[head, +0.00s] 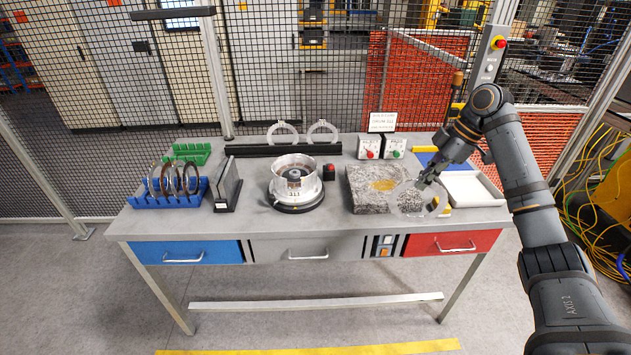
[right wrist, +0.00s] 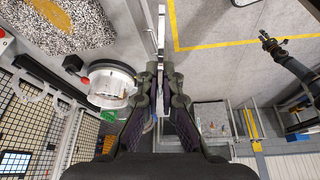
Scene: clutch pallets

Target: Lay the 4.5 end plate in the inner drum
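My right gripper (head: 428,180) is over the right part of the table, and its fingers (right wrist: 163,88) are shut on a thin plate (right wrist: 161,40), seen edge-on in the right wrist view. No thickness marking can be read. The silver drum (head: 293,180) stands upright on a dark round base mid-table, with a dark hub inside; it also shows in the right wrist view (right wrist: 112,88). A dark arm end, apparently my left gripper (right wrist: 268,42), is small there.
The granite block (head: 362,199) bears a gold disc (head: 383,185). Left of the drum are a dark plate stand (head: 228,190) and a blue rack (head: 165,203) with several rings. A red button (head: 329,170) adjoins the drum. A white tray (head: 475,190) is at right.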

